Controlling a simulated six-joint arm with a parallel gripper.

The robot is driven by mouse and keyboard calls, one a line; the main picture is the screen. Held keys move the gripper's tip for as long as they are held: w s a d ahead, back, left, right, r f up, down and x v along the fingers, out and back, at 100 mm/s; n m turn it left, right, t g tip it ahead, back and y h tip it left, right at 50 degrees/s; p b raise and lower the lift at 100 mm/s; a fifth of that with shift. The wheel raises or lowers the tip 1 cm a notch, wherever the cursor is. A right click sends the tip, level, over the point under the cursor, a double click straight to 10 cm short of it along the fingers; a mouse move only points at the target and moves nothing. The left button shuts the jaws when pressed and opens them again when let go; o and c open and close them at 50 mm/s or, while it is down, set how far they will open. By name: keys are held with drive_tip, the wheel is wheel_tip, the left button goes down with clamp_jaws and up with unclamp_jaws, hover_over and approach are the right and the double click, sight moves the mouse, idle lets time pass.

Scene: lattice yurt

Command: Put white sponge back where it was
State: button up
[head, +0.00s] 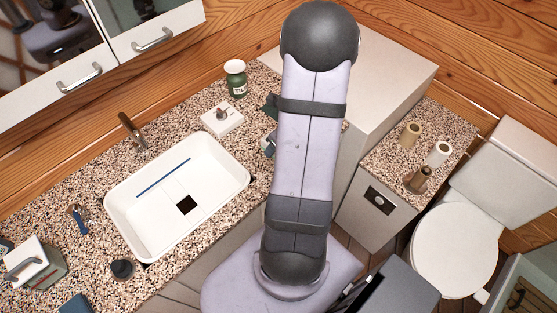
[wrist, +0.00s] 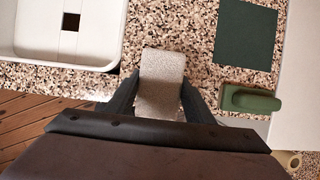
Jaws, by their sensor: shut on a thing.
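The white sponge (wrist: 163,70), a pale grey-white block, is between the fingers of my gripper (wrist: 160,88) in the wrist view. My gripper is shut on it, one dark finger on each side. The sponge is over the speckled counter, to the right of the white sink (wrist: 118,40). I cannot tell whether it touches the counter. A dark green square (wrist: 245,36) lies flat on the counter to the right, apart from the sponge. In the head view my arm hides the sponge and most of the gripper.
A green block with a raised grip (wrist: 250,98) lies below the green square. Several cylinders, including a white one (head: 438,153), stand on the right counter.

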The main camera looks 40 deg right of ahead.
drive_tip(key=shift+f+b, duration=1.5)
drive_tip(key=shift+f, duration=1.95)
drive_tip(key=shift+f, duration=0.1)
drive_tip(key=shift+f, duration=0.1)
drive_tip(key=o, duration=1)
drive_tip(key=shift+c, duration=0.2)
drive_tip(key=shift+r, duration=0.55)
drive_tip(key=p+v, duration=0.4)
drive_tip(key=v, duration=0.7)
drive_tip(key=shift+s+r, duration=0.15)
